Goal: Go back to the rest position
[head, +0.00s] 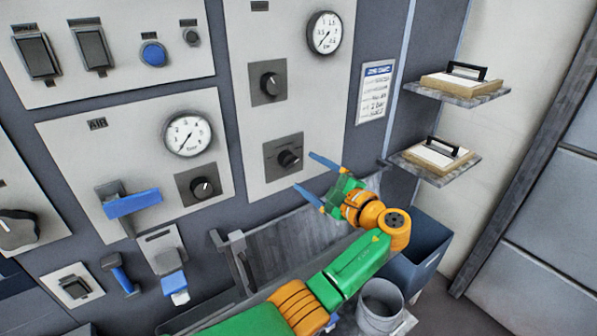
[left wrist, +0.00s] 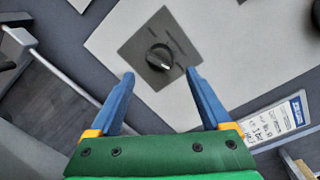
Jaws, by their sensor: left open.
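My left gripper (head: 317,178) reaches in front of the control panel, with its two blue fingers spread apart and nothing between them. It also shows in the left wrist view (left wrist: 160,85), open. A black rotary knob on a dark square plate (head: 289,158) lies just beyond and to the left of the fingertips. The same knob shows in the left wrist view (left wrist: 159,58), past the fingertips, and the fingers look apart from it. My right gripper is in neither view.
The wall panel carries gauges (head: 187,134), (head: 324,33), another knob (head: 270,84) and a blue handle (head: 133,203). Two shelves (head: 457,92), (head: 434,168) hold boards with black handles at the right. A blue bin (head: 420,262) and grey bucket (head: 380,303) stand below my arm.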

